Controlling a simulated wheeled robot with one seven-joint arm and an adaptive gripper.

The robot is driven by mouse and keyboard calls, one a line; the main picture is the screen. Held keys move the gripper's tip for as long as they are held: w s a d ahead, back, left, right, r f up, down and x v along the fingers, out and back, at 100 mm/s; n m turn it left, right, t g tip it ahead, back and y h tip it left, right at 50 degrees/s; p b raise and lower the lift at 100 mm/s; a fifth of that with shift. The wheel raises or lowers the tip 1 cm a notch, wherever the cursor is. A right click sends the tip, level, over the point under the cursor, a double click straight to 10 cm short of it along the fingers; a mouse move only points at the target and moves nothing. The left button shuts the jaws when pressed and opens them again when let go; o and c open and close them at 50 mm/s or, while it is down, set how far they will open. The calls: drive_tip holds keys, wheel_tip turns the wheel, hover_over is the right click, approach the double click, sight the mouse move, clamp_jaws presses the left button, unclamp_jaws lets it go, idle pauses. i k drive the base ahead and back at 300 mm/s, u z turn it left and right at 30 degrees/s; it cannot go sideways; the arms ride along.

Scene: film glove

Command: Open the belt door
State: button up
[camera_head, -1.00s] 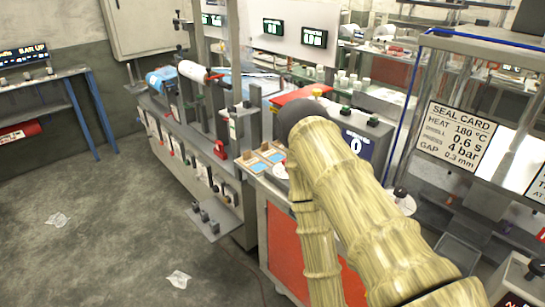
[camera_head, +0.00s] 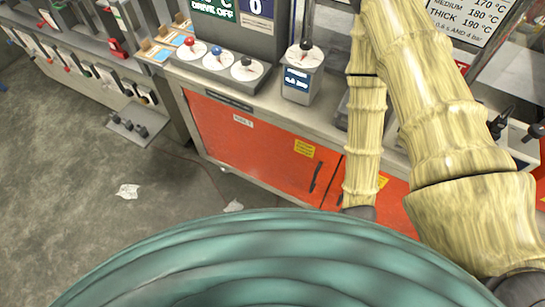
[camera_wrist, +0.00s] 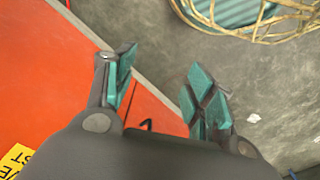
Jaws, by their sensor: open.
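The orange door panels (camera_head: 250,145) form the front of the cabinet under the bench and look shut. One dark bar handle (camera_head: 316,176) stands near the seam, and another (camera_head: 338,193) is beside it, close to my arm. I cannot read which panel is the belt door. My gripper (camera_wrist: 160,75) is open with teal pads and nothing between them. In the wrist view, orange panel (camera_wrist: 45,70) fills the left side, and a dark hooked shape (camera_wrist: 147,126), perhaps a handle, shows below the finger gap. In the head view my gripper is largely hidden at the arm's lower end.
Dials with coloured knobs (camera_head: 218,58) and a lever box (camera_head: 298,85) sit on the bench above. A low shelf with knobs (camera_head: 130,126) juts out at left. The grey floor (camera_head: 65,170) is mostly clear, with scraps of film (camera_head: 128,191).

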sight(303, 169)
drive_tip(key=z, duration=0.1)
drive_tip(key=k, duration=0.85)
drive_tip(key=z, duration=0.4)
